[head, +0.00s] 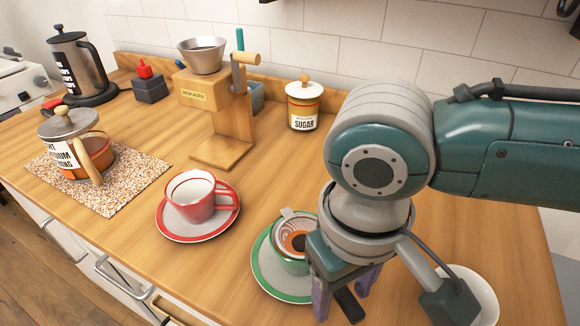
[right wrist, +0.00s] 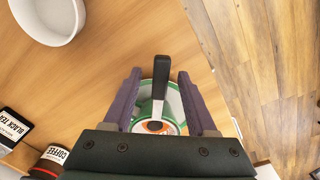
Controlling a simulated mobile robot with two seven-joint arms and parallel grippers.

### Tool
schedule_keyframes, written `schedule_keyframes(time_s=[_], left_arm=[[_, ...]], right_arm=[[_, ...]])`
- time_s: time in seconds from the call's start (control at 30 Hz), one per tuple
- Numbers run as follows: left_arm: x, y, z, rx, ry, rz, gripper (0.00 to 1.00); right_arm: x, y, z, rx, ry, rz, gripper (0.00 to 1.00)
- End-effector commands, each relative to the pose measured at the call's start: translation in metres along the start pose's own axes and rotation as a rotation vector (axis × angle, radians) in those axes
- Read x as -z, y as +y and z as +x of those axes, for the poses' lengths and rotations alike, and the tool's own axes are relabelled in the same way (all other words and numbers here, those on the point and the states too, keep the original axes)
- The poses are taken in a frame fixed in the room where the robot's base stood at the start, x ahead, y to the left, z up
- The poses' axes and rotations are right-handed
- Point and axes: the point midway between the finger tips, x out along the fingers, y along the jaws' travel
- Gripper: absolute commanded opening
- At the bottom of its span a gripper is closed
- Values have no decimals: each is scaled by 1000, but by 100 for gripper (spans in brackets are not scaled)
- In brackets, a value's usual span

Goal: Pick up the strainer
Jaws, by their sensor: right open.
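The strainer (head: 296,238) rests over a green cup (head: 289,266) on a green-rimmed saucer (head: 264,262) at the front of the counter. Its mesh bowl sits in the cup mouth and its black handle sticks out toward the front right. My right gripper (head: 345,292) is open just right of the cup, with its purple fingers on either side of the handle. In the right wrist view the strainer's handle (right wrist: 161,78) lies between the spread fingers of the right gripper (right wrist: 159,76), with gaps on both sides. My left gripper is not in view.
A red cup (head: 200,203) on a saucer stands left of the green one. A white bowl (head: 470,290) is right of my gripper, partly hidden by my arm. A wooden grinder (head: 213,110), a sugar jar (head: 303,108) and a glass pot (head: 92,155) stand farther back.

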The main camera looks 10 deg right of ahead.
Motion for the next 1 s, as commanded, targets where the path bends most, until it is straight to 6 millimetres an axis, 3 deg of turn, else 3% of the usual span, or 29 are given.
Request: schedule_keyframes(time_s=[0.13, 0.63, 1.0], left_arm=[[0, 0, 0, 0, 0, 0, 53], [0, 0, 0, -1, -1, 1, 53], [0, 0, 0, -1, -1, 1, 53]], right_arm=[[0, 0, 0, 0, 0, 0, 55], [0, 0, -1, 0, 0, 0, 0], [0, 0, -1, 0, 1, 0, 0]])
